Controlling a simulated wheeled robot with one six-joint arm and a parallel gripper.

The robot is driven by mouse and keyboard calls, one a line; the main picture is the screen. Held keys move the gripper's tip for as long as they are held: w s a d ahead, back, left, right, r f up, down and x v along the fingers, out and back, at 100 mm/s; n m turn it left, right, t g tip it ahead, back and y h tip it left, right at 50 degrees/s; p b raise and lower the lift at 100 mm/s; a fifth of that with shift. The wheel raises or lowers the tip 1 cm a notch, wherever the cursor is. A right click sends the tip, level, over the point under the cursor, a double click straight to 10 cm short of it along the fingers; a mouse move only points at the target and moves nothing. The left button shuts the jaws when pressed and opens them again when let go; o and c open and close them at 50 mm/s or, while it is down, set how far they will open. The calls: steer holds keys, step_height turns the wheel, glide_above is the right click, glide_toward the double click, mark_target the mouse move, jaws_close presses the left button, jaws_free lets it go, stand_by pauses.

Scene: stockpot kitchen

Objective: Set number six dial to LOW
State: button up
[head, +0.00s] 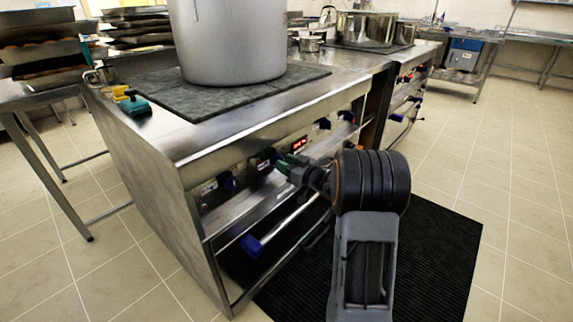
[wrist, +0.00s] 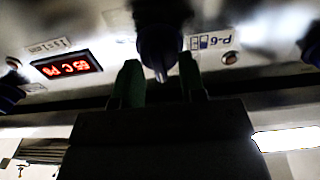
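In the wrist view, which appears upside down, a dark blue dial (wrist: 160,42) with a pale pointer mark is at top centre, beside a label (wrist: 212,40) reading P-6. My gripper (wrist: 160,64) has its two green fingers apart, one to each side of the dial's lower part. Contact with the dial cannot be told. In the head view my gripper (head: 285,165) reaches the stove's front panel, and the arm hides part of it. The LOW marking and the dial's exact setting cannot be read.
A red lit display (wrist: 67,66) is left of the dial, with another knob (wrist: 8,92) beyond it. A large grey pot (head: 228,40) stands on the stove top. A blue-ended oven handle (head: 252,246) lies below the panel. A black mat (head: 430,255) covers the floor.

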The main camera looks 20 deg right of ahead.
steer(key=shift+c, duration=0.4)
jaws_close()
steer(key=shift+r+p, duration=0.15)
steer(key=shift+p, duration=0.4)
